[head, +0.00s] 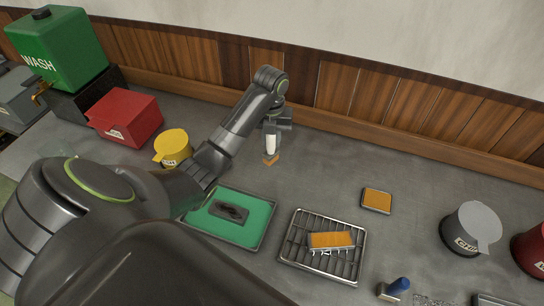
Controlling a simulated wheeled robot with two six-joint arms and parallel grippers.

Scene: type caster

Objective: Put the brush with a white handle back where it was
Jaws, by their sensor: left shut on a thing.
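The brush with a white handle (271,145) is held upright, with its light brown head (271,160) pointing down, over the back middle of the grey counter. My left gripper (273,128) is shut on the upper part of the handle and hides its top. I cannot tell whether the brush head touches the counter. My right gripper is not in view.
A green tray (262,203) with a dark object, a wire rack (294,243) bearing an orange block, and another orange block (376,200) lie nearby. A blue-handled brush (397,287) is in front. Yellow (173,146) and grey (470,230) containers flank them. The back right counter is clear.

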